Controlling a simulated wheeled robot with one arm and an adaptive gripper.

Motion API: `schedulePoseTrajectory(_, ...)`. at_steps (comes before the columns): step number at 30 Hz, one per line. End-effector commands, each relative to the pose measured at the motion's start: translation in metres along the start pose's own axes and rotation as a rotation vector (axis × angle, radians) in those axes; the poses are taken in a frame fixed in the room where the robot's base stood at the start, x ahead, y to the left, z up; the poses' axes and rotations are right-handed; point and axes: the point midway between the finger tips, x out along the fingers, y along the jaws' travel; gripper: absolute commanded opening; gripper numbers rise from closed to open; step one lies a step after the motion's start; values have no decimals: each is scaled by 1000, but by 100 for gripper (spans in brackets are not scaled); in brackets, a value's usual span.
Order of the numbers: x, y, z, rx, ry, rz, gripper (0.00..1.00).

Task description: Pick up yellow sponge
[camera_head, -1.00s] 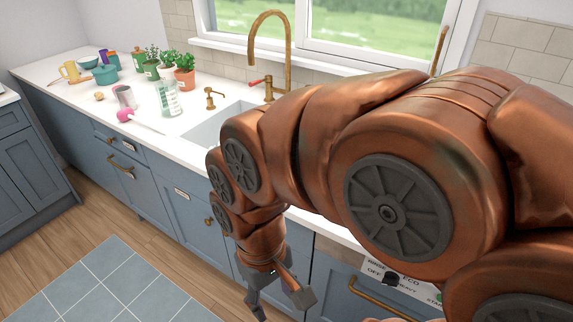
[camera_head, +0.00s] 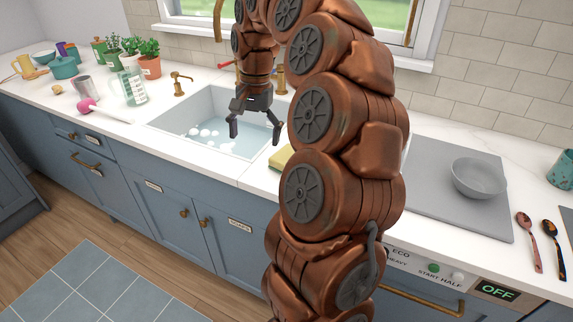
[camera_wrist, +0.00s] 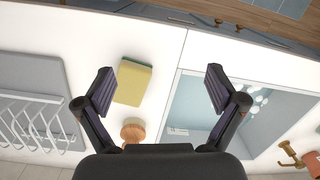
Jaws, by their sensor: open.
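The yellow sponge (camera_head: 281,157) lies on the white counter just right of the sink, partly hidden behind my arm in the head view. In the wrist view the sponge (camera_wrist: 132,83) shows whole, a yellow block with a dark green layer along its top edge. My gripper (camera_head: 254,140) points down over the sink's right part, fingers spread and empty. In the wrist view my gripper (camera_wrist: 160,78) is open. The sponge lies between the fingers' lines of sight, nearer the left finger and apart from it.
The sink (camera_head: 207,135) holds water and suds. A round wooden-topped item (camera_wrist: 133,131) stands close to the sponge. A dish rack (camera_wrist: 35,118) on a grey mat lies left in the wrist view. A grey bowl (camera_head: 478,178) sits far right.

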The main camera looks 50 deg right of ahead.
Motion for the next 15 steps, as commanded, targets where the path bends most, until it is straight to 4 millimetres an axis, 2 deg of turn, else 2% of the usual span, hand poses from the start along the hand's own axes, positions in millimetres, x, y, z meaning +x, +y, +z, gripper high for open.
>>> schedulePoseTrajectory(1,8,9,-23,80,-1,-7,94)
schedulePoseTrajectory(3,11,23,-46,180,-1,-10,94)
schedulePoseTrajectory(6,18,41,-70,295,-7,-7,94)
schedulePoseTrajectory(10,20,58,-89,391,-6,-8,94)
schedulePoseTrajectory(15,25,65,-95,429,-8,-5,94)
